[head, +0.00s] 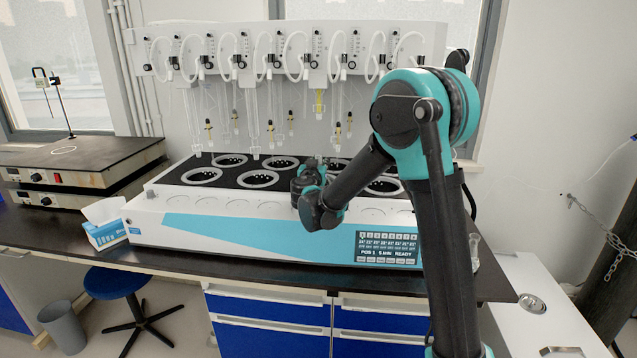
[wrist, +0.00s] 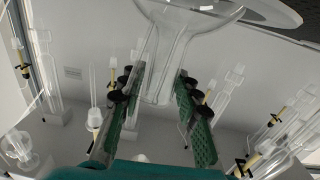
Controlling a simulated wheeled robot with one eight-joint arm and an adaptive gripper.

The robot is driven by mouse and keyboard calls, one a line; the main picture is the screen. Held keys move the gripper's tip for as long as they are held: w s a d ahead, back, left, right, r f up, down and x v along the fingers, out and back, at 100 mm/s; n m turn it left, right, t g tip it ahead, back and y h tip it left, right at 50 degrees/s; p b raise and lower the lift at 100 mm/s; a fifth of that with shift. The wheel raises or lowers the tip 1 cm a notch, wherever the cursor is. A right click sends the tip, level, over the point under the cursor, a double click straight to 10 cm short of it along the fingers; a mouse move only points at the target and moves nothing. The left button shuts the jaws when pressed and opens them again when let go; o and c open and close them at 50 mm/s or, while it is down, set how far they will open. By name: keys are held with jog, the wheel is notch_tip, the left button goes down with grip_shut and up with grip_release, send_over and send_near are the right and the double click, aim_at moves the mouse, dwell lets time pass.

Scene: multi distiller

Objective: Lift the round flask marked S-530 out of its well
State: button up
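A clear glass flask (wrist: 165,60) fills the upper middle of the wrist view, which looks inverted. Its rounded body (wrist: 190,12) is at the top edge and cut off; its neck points down the picture. No S-530 marking is readable. My gripper (wrist: 162,75) has one green-padded finger on each side of the neck, tips close to the glass. Whether the pads touch the neck is not clear. In the head view my wrist (head: 318,200) is low over the front of the distiller (head: 250,228), and my arm hides the fingers and flask.
Several ringed wells (head: 258,179) sit in the distiller's black top. Glass tubes with yellow parts (head: 320,100) hang behind and above it. A tissue box (head: 105,235) stands left of it, and stacked hotplates (head: 70,170) stand farther left.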

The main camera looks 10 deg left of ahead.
grip_shut()
notch_tip(320, 180, up, 9)
jog(key=shift+f, duration=0.15)
dwell(1.4)
